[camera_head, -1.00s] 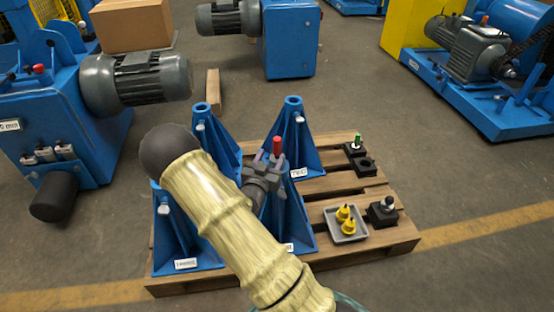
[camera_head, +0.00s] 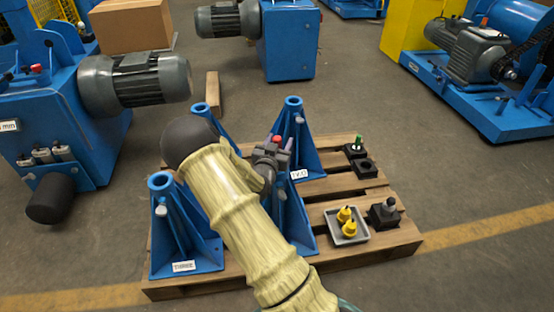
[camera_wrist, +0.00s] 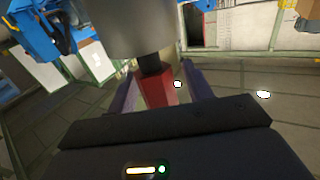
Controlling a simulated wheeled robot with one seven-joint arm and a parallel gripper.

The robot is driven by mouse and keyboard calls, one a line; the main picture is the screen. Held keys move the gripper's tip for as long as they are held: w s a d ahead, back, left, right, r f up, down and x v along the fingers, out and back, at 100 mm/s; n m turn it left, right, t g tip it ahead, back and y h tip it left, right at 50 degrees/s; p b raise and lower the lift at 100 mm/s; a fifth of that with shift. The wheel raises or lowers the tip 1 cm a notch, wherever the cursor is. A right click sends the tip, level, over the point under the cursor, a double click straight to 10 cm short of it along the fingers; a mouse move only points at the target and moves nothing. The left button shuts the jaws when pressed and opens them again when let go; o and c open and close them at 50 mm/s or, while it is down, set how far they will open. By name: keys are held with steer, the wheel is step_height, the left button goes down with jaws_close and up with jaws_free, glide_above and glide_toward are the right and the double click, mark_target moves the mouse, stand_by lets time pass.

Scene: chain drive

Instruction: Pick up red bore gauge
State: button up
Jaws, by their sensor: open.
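The red bore gauge (camera_head: 277,138) shows as a small red piece at my gripper, among the blue stands on the pallet. My gripper (camera_head: 280,142) is open, with its purple fingers around the red part. In the wrist view the gauge's red body (camera_wrist: 157,92) lies between the two spread fingers of my gripper (camera_wrist: 160,82). A dark stem joins the red body to a large grey cylinder at the top of that view. Gaps show beside the red part; I cannot tell if either finger touches it. My gripper and arm hide what lies below the gauge in the head view.
Blue stands, one labelled THREE (camera_head: 170,240) and another labelled TWO (camera_head: 300,150), stand close around my arm on the wooden pallet (camera_head: 390,240). A grey tray (camera_head: 360,238) with yellow pieces and several black blocks are at the right.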

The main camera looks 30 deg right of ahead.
steer(key=shift+w+d, duration=0.1)
steer(key=shift+a, duration=0.3)
steer(key=shift+d, duration=0.35)
steer(key=shift+a, duration=0.15)
jaws_close()
steer(key=shift+r, duration=0.1)
